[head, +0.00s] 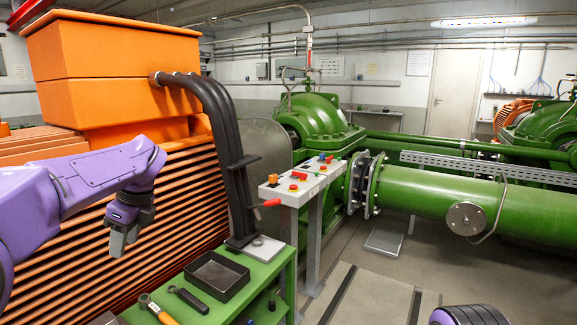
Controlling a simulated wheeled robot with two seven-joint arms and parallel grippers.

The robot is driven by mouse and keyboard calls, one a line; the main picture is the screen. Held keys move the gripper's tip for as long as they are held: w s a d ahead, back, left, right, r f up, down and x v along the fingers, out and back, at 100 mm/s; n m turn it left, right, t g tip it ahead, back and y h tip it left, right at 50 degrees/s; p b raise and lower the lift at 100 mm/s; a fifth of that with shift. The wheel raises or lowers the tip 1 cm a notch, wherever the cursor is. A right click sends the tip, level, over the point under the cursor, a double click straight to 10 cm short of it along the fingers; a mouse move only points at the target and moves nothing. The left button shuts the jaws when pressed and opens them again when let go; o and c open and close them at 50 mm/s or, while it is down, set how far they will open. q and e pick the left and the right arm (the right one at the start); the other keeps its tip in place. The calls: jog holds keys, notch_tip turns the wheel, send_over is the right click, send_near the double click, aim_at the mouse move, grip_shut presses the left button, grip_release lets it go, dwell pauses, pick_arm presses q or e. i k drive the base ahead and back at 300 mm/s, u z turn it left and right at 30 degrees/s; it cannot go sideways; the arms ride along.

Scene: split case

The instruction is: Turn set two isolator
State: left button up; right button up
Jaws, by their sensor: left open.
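A pale control stand (318,188) stands right of the orange motor. On its sloped top are an orange switch (273,180), red knobs or buttons (299,175) and small green parts. A red-ended lever (271,203) sticks out at its left front side. The labels are too small to read, so I cannot tell which control is the set two isolator. My left gripper (117,243) hangs open, pointing down, in front of the orange motor ribs. It is empty and well left of the stand. My right gripper is out of view.
A green bench (262,283) with a black tray (217,276), a wrench (187,298) and an orange-handled tool (158,311) stands below. The orange motor (115,60) fills the left. Green pump piping (420,195) runs right. Floor lies clear at lower middle.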

aim_at(302, 176)
jog(key=z, duration=0.3)
jog(key=i, duration=1.75)
jog(key=z, duration=0.55)
jog(key=i, duration=0.35)
jog(key=z, duration=0.1)
